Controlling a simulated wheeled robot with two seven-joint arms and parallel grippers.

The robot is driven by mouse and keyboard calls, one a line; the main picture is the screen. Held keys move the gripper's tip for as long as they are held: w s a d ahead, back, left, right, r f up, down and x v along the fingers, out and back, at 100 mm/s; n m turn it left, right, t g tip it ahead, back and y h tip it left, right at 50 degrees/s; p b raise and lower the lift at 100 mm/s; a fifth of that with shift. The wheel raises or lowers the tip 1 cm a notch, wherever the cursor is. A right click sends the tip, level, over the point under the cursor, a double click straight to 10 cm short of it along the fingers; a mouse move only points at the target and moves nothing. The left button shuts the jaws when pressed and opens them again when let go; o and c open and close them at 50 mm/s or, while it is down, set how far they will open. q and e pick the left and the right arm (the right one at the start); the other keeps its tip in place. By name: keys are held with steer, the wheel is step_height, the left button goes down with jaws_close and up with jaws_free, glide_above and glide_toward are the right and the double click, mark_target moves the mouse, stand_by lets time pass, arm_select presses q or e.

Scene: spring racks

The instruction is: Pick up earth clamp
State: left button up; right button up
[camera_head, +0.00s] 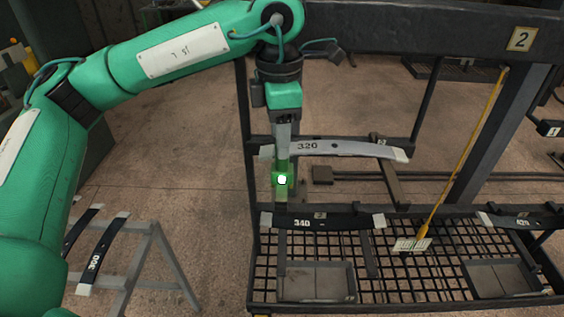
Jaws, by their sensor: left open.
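My left gripper (282,160) points straight down in front of the rack, at the left end of the grey spring marked 320. It is open. A small green glow with a bright white spot (282,179) shows at its fingertips. I cannot make out an earth clamp for certain; if it is at the glow, the fingers and the glow hide its shape. My right gripper is not in view.
The grey spring marked 320 (345,149) and the dark spring marked 340 (330,222) lie across the rack (400,35). A yellow rod (470,150) leans there, with a pale slatted end (412,245). A grey stand (150,262) holds springs at lower left.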

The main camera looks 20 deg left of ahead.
mark_target(282, 163)
arm_select(q)
step_height(282, 163, down, 4)
steer(key=shift+w+d+f+p, duration=0.1)
steer(key=shift+f+p, duration=0.1)
steer(key=shift+p, duration=0.85)
steer(key=shift+f, duration=0.25)
jaws_close()
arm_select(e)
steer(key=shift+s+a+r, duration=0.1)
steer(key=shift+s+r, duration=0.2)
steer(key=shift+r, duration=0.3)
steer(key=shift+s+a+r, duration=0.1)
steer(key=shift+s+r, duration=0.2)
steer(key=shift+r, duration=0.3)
